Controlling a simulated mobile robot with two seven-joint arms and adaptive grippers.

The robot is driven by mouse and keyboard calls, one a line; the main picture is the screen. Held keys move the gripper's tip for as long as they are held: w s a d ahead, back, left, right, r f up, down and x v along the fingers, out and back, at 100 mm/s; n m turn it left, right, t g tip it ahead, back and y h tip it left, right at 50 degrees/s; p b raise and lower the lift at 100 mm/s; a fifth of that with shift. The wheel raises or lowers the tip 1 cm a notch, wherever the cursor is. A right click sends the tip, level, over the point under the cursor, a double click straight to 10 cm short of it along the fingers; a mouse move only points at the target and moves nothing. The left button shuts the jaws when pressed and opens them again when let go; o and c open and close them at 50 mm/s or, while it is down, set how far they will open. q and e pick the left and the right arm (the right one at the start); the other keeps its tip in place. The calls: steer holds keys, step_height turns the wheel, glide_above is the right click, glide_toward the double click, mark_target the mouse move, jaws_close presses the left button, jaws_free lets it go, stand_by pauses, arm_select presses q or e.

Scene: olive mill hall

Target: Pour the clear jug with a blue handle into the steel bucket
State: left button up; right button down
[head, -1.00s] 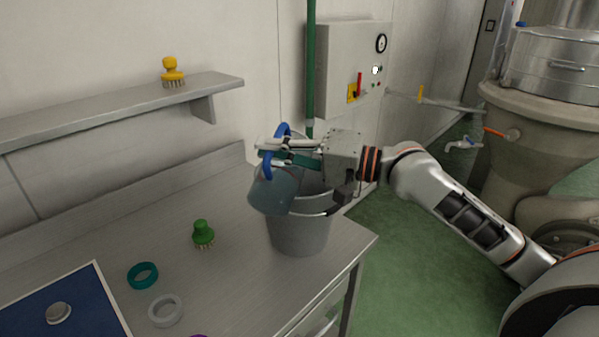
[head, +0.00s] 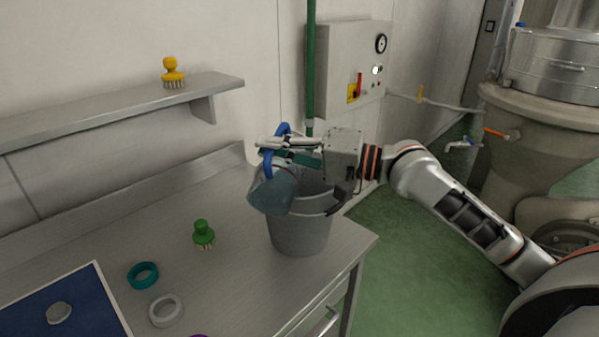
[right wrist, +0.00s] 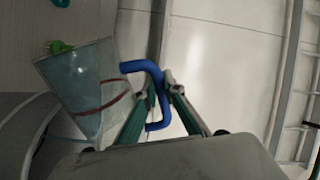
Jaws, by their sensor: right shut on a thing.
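The clear jug with a blue handle (head: 272,192) is tilted above the left part of the steel bucket's opening, with bluish liquid inside. The steel bucket (head: 300,236) stands upright on the steel bench near its right corner. My right gripper (head: 268,148) is shut on the jug's blue handle and holds the jug off the bench. In the right wrist view the jug (right wrist: 82,82) hangs left of the fingers (right wrist: 160,90), with a reddish line around it. The bucket (right wrist: 22,125) shows at the lower left there. I cannot make out a stream. My left gripper is out of view.
A green brush (head: 203,233), a teal ring (head: 143,275) and a pale ring (head: 166,311) lie on the bench left of the bucket. A blue mat (head: 85,308) is at lower left. A wall shelf (head: 120,108) holds a yellow brush (head: 172,72).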

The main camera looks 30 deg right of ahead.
steer(key=shift+w+d+r+m, duration=0.15)
steer(key=shift+w+d+m, duration=0.55)
steer(key=shift+w+d, duration=0.1)
steer(key=shift+w+d+r+m, duration=0.1)
steer(key=shift+w+d+m, duration=0.6)
steer(key=shift+w, duration=0.05)
stand_by(3.6)
steer(key=s+a+n, duration=0.3)
steer(key=shift+s+a+f+n, duration=0.3)
steer(key=shift+f, duration=0.1)
